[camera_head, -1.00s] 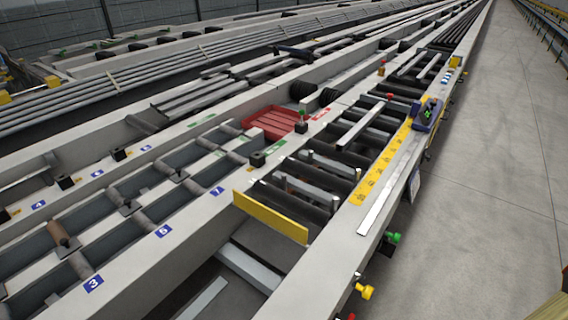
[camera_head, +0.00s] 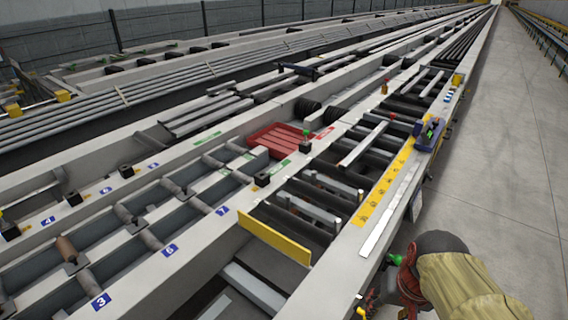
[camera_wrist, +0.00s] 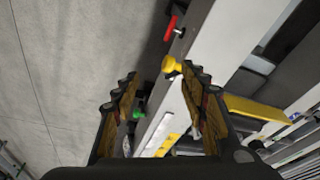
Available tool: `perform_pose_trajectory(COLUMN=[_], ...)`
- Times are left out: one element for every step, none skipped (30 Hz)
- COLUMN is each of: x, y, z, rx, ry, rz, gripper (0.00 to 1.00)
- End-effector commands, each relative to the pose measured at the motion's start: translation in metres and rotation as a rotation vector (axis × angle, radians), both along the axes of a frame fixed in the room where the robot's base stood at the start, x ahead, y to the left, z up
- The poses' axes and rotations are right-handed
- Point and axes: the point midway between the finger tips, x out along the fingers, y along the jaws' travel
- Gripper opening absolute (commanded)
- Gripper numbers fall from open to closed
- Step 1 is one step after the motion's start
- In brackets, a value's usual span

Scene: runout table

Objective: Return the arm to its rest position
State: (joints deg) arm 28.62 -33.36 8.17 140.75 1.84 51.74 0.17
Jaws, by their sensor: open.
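My arm (camera_head: 462,285) shows at the bottom right of the head view, with a tan sleeve and a dark rounded joint. It is over the aisle side of the table's edge. Part of my gripper (camera_head: 402,282) shows to the left of it, beside the table's outer side. In the wrist view my gripper (camera_wrist: 159,75) has its two yellow-brown fingers well apart, with nothing held between them. A yellow knob (camera_wrist: 172,66) and a red-handled one (camera_wrist: 171,28) on the table's side appear beyond the fingers.
The runout table's pale edge beam (camera_head: 335,272) runs close to the left of my gripper. A yellow plate (camera_head: 274,240), a red tray (camera_head: 278,139) and a blue device (camera_head: 430,133) are on the table. The grey floor (camera_head: 515,170) at right is open.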

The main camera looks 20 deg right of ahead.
Motion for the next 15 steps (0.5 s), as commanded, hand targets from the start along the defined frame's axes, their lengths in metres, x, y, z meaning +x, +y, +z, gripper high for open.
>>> perform_pose_trajectory(x=[0.007, 0.010, 0.013, 0.016, 0.018, 0.020, 0.022, 0.023, 0.024, 0.025, 0.026, 0.026, 0.026, 0.026, 0.026], y=[0.013, 0.020, 0.029, 0.036, 0.044, 0.055, 0.063, 0.071, 0.081, 0.087, 0.094, 0.101, 0.106, 0.110, 0.115], z=[0.018, 0.026, 0.036, 0.045, 0.053, 0.062, 0.070, 0.076, 0.085, 0.091, 0.095, 0.099, 0.101, 0.103, 0.104], rx=[-0.032, -0.046, -0.064, -0.075, -0.084, -0.093, -0.097, -0.101, -0.105, -0.107, -0.107, -0.107, -0.106, -0.104, -0.104], ry=[-0.036, -0.056, -0.079, -0.099, -0.118, -0.145, -0.164, -0.181, -0.204, -0.219, -0.231, -0.243, -0.248, -0.252, -0.255], rz=[0.069, 0.105, 0.150, 0.184, 0.217, 0.259, 0.289, 0.317, 0.354, 0.379, 0.401, 0.429, 0.447, 0.462, 0.479], gripper=[0.43, 0.43, 0.43, 0.43, 0.43, 0.43, 0.43, 0.43, 0.43, 0.43, 0.43, 0.43, 0.43, 0.43, 0.43])
